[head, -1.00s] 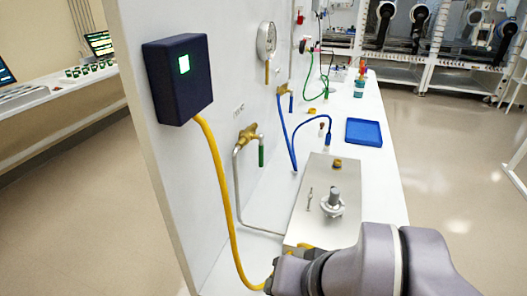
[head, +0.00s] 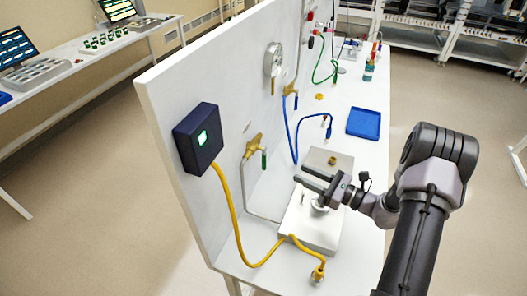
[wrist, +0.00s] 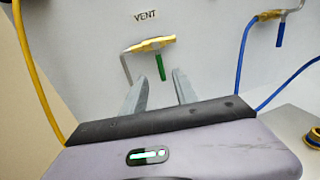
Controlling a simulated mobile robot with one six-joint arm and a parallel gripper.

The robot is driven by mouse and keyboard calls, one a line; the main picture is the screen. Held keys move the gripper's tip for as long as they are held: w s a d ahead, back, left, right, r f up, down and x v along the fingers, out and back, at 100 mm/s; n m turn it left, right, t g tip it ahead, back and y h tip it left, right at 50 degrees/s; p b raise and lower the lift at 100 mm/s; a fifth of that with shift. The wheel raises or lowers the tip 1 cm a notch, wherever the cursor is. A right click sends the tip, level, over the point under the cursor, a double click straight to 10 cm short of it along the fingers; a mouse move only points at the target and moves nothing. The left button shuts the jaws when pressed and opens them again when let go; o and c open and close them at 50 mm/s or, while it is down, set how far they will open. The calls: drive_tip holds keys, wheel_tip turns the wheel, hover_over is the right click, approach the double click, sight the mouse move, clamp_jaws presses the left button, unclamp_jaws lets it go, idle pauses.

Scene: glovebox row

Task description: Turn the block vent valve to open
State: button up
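The vent valve (head: 254,147) is a brass body on the white upright panel with a green lever (head: 264,160) hanging down. In the wrist view the brass body (wrist: 150,43) sits under a "VENT" label (wrist: 145,15), and its green lever (wrist: 160,67) points almost straight down. My gripper (head: 300,173) is open and empty, facing the panel, apart from the valve and to its right in the head view. In the wrist view the lever appears between and beyond the two fingertips (wrist: 160,88).
A second brass valve with a blue lever (wrist: 281,34) and blue hose is to the right. A dark blue box (head: 198,138) with a yellow cable (head: 232,215) hangs left of the vent valve. A metal block (head: 310,228) lies below my gripper. A blue tray (head: 364,123) is farther back.

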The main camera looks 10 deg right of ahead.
sight(264, 156)
drive_tip(key=x, duration=1.5)
drive_tip(key=shift+a, duration=0.1)
drive_tip(key=shift+c, duration=0.2)
clamp_jaws()
drive_tip(key=shift+f+b, duration=0.15)
drive_tip(key=shift+b, duration=0.15)
